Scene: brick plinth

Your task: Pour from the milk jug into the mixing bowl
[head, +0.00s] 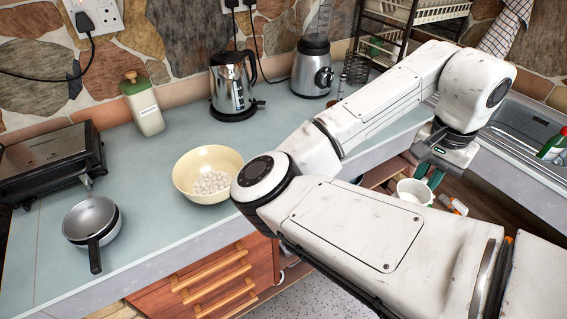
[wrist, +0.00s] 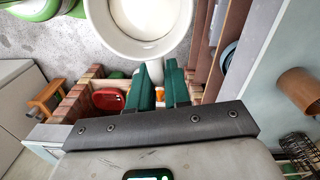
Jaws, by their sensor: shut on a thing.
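The milk jug (head: 413,187) is white and round-mouthed, held off the counter's front edge in the head view. In the wrist view the jug (wrist: 101,40) shows from above, with pale contents inside. My gripper (head: 428,182) is shut on the jug; its green fingers (wrist: 160,90) close at the handle side in the wrist view. The jug looks roughly upright. The mixing bowl (head: 185,187) is cream and stands on the counter to the left of the jug, apart from it. Several small white balls (head: 211,182) lie in it. My arm hides the counter just right of the bowl.
The pale counter (head: 150,212) is clear around the bowl. A kettle (head: 232,88), a blender (head: 311,68) and a green-white canister (head: 143,105) stand behind. Pans (head: 90,218) and a grill (head: 50,163) are at left. A sink (head: 530,125) and dish rack (head: 405,15) are at right.

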